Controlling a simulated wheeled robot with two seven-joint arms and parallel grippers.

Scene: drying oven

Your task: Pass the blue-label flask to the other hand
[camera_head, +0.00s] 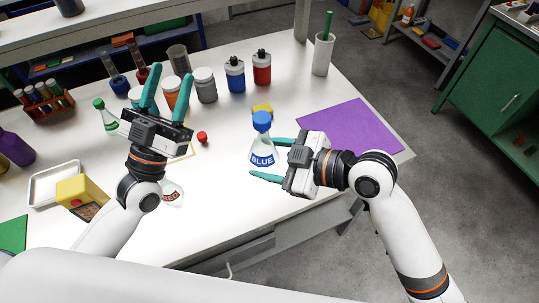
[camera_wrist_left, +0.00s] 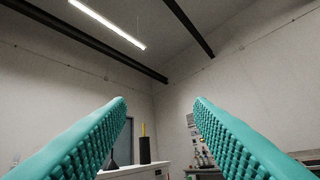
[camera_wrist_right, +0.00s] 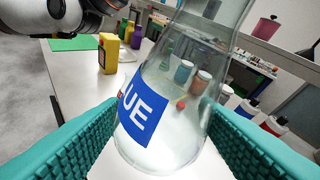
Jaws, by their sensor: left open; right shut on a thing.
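The blue-label flask (camera_head: 262,145) is a clear conical flask with a blue cap and a blue label. My right gripper (camera_head: 266,160) is shut on it from the right, over the table, and holds it upright in the head view. In the right wrist view the flask (camera_wrist_right: 165,105) fills the space between the teal fingers. My left gripper (camera_head: 165,95) is open and empty, left of the flask, with its fingers pointing up and away.
A red-label flask (camera_head: 172,193) stands partly hidden behind my left arm. Several jars and bottles (camera_head: 235,75) stand along the back. A purple mat (camera_head: 345,130) lies at the right, a white tray (camera_head: 40,188) at the left.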

